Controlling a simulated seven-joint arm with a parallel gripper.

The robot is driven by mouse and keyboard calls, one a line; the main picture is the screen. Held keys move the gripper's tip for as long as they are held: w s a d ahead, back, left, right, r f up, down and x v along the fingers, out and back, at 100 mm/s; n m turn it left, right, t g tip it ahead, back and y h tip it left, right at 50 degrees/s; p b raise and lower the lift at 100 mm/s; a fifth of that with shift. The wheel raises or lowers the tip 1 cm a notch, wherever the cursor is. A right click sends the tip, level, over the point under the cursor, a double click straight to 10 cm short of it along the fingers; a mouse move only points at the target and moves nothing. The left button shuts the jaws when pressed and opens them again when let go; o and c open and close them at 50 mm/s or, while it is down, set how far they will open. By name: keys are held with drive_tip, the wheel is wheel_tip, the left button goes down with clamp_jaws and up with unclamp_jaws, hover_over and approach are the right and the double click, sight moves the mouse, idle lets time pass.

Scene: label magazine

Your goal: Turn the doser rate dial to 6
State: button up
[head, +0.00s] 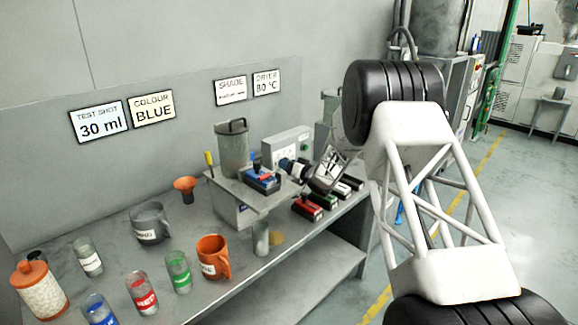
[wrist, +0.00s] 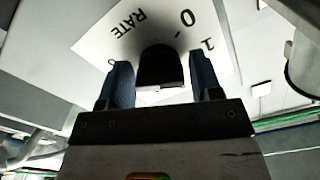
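The rate dial is a black knob (wrist: 161,68) on a white scale plate (wrist: 100,47) marked RATE, with 0 and 1 readable in the wrist view. The other numbers are hidden or out of frame, and I cannot read the dial's setting. My gripper (wrist: 162,85) has one blue-grey finger on each side of the knob, with a narrow gap showing at the right; contact is unclear. In the head view my gripper (head: 287,164) is at the grey box (head: 290,142) on the bench, beside the doser's metal hopper (head: 232,150). The dial is not visible there.
A blue cartridge (head: 262,182) sits on the doser stand just left of my gripper. Red (head: 307,208) and green (head: 323,198) cartridges lie below it. An orange jug (head: 210,257) and several labelled jars stand on the bench's left. Wall signs hang above.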

drive_tip(key=c, duration=0.6)
drive_tip(key=shift+m, duration=0.7)
drive_tip(key=o, duration=0.9)
drive_tip(key=shift+v, duration=3.9)
drive_tip(key=shift+r, duration=0.1)
